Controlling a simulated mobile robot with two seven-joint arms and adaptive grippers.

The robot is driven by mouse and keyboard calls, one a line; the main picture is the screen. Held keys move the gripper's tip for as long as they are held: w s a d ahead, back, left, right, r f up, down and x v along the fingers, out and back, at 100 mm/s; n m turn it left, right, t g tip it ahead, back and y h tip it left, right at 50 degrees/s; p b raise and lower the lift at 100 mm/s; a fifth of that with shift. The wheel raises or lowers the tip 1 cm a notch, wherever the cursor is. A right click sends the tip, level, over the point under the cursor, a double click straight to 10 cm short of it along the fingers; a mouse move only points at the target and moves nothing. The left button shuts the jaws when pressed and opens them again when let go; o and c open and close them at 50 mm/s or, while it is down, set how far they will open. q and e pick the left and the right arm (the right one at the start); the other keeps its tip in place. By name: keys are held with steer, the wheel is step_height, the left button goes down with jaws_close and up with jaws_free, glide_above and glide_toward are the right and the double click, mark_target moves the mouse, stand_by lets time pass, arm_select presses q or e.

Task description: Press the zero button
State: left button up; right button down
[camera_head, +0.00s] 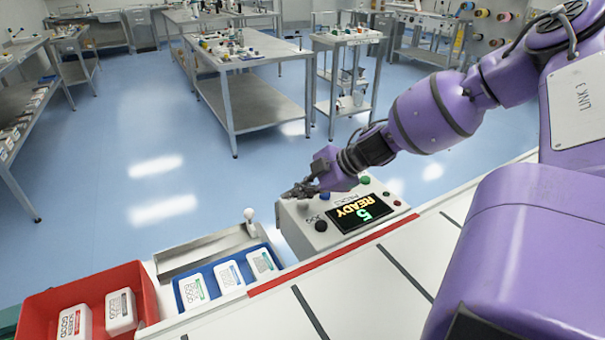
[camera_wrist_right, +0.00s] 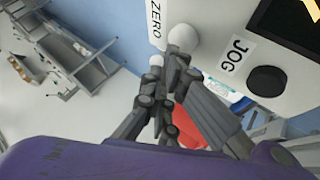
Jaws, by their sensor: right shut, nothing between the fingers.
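The white zero button (camera_wrist_right: 184,38) shows in the right wrist view beside its ZERO label (camera_wrist_right: 157,24), on the pale control box (camera_wrist_right: 212,12). My right gripper (camera_wrist_right: 180,62) is shut and empty. Its fingertips overlap the lower edge of the button in this view; I cannot tell whether they touch it. In the head view my right gripper (camera_head: 296,191) is over the left end of the control box (camera_head: 298,232) and the zero button is hidden. My left gripper is not in view.
The box carries a black JOG knob (camera_head: 321,226), a display (camera_head: 358,212) reading READY 5, and green (camera_head: 365,180) and red buttons. A white-knobbed lever (camera_head: 249,214) stands left of it. A blue tray (camera_head: 204,273) and red bin (camera_head: 47,304) hold white packs.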

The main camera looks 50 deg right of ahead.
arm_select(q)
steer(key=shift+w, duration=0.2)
arm_select(e)
steer(key=shift+f, duration=0.2)
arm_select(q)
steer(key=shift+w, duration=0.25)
arm_select(e)
steer(key=shift+f, duration=0.15)
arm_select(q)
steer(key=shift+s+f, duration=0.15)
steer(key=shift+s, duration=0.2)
arm_select(e)
steer(key=shift+f, duration=0.25)
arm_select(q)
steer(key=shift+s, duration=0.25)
arm_select(e)
steer(key=shift+r, duration=0.6)
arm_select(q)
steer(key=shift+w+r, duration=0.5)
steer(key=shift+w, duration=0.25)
arm_select(e)
steer(key=shift+r, duration=0.4)
